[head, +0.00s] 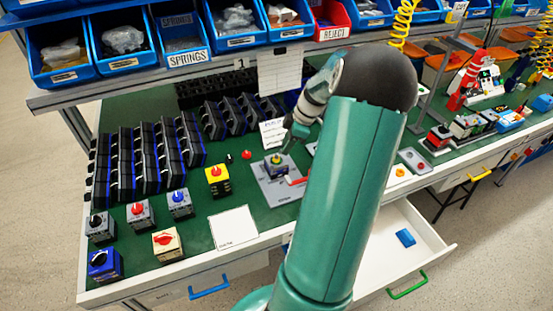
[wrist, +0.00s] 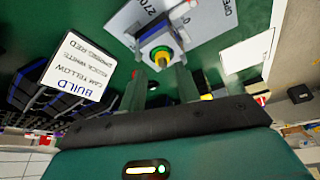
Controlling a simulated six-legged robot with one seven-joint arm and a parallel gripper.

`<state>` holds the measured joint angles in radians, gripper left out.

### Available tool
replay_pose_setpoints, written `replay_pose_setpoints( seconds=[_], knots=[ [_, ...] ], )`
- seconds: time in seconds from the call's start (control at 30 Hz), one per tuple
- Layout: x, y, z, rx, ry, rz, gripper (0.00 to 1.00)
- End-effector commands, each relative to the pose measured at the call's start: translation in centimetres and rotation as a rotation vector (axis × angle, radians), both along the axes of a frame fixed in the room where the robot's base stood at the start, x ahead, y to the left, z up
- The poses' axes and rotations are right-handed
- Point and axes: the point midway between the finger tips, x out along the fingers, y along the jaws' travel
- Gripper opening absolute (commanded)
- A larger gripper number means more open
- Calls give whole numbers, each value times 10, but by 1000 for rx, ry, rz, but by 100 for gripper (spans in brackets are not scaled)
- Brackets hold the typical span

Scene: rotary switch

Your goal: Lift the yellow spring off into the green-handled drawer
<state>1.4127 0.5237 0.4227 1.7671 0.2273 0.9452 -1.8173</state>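A small yellow part, seemingly the spring (wrist: 163,59), sits at the centre of a green ring on the light switch body (wrist: 152,42). In the head view the switch body (head: 276,165) stands on a grey plate (head: 280,193). My gripper (wrist: 161,74) is open and empty, its two fingers apart, with the yellow part just beyond and between the tips. In the head view my gripper (head: 286,148) is just above the switch body; its fingers are too small to read. The green-handled drawer (head: 439,246) is pulled open at lower right, its green handle (head: 408,287) in front.
A blue block (head: 405,237) lies in the drawer. A card (wrist: 76,72) reads BUILD, cam yellow, rocker white, spring red. Black racks (head: 145,160) and several boxed switches stand left. A white sheet (head: 234,227) lies in front. Blue bins (head: 180,38) hang above; a yellow-handled drawer (head: 480,174) is right.

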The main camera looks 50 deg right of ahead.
Motion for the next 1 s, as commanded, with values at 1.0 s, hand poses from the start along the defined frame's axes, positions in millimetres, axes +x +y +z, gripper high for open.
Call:
replay_pose_setpoints(
  seconds=[1.0],
  knots=[
    [18,16,-44,0,0,0,0]
  ],
)
